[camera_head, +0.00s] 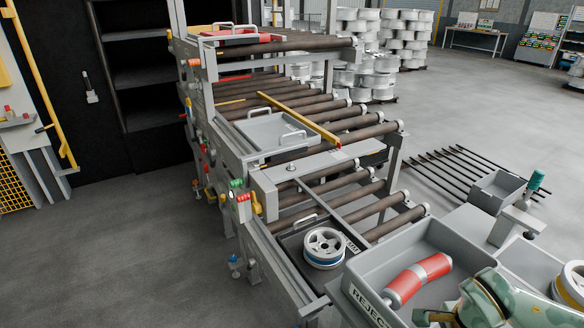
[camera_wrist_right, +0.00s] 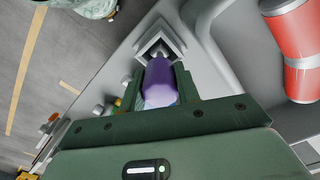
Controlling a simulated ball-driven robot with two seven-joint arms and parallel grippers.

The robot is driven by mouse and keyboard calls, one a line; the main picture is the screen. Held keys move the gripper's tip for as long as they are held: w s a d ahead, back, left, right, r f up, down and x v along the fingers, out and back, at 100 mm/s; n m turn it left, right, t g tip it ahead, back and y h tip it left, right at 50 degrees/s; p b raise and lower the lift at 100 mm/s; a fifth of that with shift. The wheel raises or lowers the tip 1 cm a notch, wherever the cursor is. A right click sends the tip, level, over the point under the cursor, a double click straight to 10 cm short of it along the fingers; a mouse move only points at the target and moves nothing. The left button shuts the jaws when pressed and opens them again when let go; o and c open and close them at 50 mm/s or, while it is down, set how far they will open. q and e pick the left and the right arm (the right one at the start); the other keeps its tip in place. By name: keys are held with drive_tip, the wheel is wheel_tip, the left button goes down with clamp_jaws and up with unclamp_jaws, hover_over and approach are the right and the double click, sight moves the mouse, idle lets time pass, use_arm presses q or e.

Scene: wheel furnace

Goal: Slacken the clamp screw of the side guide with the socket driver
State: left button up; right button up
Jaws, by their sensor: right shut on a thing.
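My right gripper (camera_wrist_right: 160,78) is shut on a purple handle (camera_wrist_right: 160,86) in the right wrist view, probably the socket driver's. Its far end meets a small square holder (camera_wrist_right: 160,45) beside a grey bin; I cannot tell how deep it sits. A yellow bar (camera_head: 300,117), probably the side guide, lies across the rollers in the head view, with a small red end at its near tip. A small upright fitting (camera_head: 291,167) stands on the grey plate near it; I cannot tell whether it is the clamp screw. My left gripper is not in view.
The reject bin (camera_head: 378,262) holds a red roll (camera_head: 418,280), also in the wrist view (camera_wrist_right: 300,45). A wheel (camera_head: 324,248) lies in a dark tray at the conveyor's near end. A teal-handled tool (camera_head: 537,180) stands on a grey stand. My arm covers the bottom right.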

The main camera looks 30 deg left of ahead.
drive_tip(key=shift+r+p, duration=1.7)
drive_tip(key=shift+r, duration=0.75)
drive_tip(key=shift+f, duration=0.1)
